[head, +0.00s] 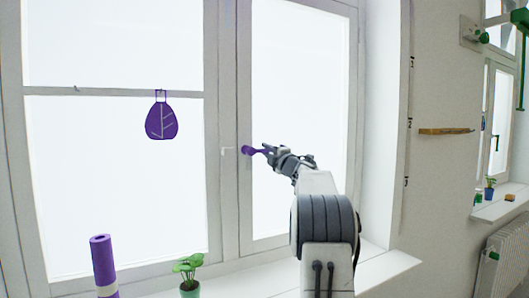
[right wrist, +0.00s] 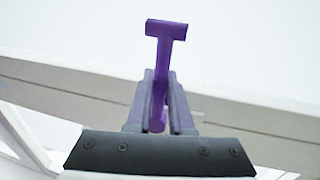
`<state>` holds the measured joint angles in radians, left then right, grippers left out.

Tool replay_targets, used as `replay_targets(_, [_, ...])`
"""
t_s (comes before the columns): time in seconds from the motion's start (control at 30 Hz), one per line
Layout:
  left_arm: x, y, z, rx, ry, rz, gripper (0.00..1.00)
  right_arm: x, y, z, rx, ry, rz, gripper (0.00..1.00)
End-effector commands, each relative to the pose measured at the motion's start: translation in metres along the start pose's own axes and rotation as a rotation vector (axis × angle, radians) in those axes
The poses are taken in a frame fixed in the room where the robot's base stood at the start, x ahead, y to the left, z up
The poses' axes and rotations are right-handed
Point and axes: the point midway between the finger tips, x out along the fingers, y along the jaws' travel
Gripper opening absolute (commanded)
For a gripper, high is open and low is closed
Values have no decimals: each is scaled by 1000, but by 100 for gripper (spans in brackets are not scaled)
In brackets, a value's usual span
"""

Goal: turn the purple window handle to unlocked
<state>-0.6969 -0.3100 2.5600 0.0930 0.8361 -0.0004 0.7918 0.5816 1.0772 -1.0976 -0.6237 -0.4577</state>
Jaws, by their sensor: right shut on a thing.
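The purple window handle (head: 248,151) sits on the frame of the right-hand window sash and sticks out to the right, close to horizontal. My right gripper (head: 267,150) is at its right end and shut on it. In the right wrist view the handle (right wrist: 166,32) shows as a purple T-shaped piece, its bar between the two fingers of my right gripper (right wrist: 160,80). My left gripper is not in these views.
A purple roll (head: 102,262) and a potted plant (head: 188,272) stand low by the window. The sill (head: 385,268) is partly clear.

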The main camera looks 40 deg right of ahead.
Motion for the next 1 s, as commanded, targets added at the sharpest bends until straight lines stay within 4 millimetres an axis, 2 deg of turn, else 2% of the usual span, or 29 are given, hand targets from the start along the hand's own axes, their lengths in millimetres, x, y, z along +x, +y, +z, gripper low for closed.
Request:
replay_targets(0.03, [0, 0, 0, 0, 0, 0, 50, 2, 4, -5, -3, 11, 7, 0])
replay_targets(0.17, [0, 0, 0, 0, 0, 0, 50, 2, 4, -5, -3, 11, 7, 0])
replay_targets(0.2, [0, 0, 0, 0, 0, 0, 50, 2, 4, -5, -3, 11, 7, 31])
replay_targets(0.23, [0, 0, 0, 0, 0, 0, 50, 2, 4, -5, -3, 11, 7, 42])
replay_targets(0.27, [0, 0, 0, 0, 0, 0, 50, 2, 4, -5, -2, 10, 7, 50])
replay_targets(0.67, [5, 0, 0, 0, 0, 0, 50, -7, 0, 1, -1, 0, 2, 50])
replay_targets(0.77, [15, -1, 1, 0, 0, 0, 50, -21, -2, 3, -1, -3, 3, 50])
replay_targets(1.0, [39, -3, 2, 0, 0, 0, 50, -69, -2, 2, -3, -2, 4, 50])
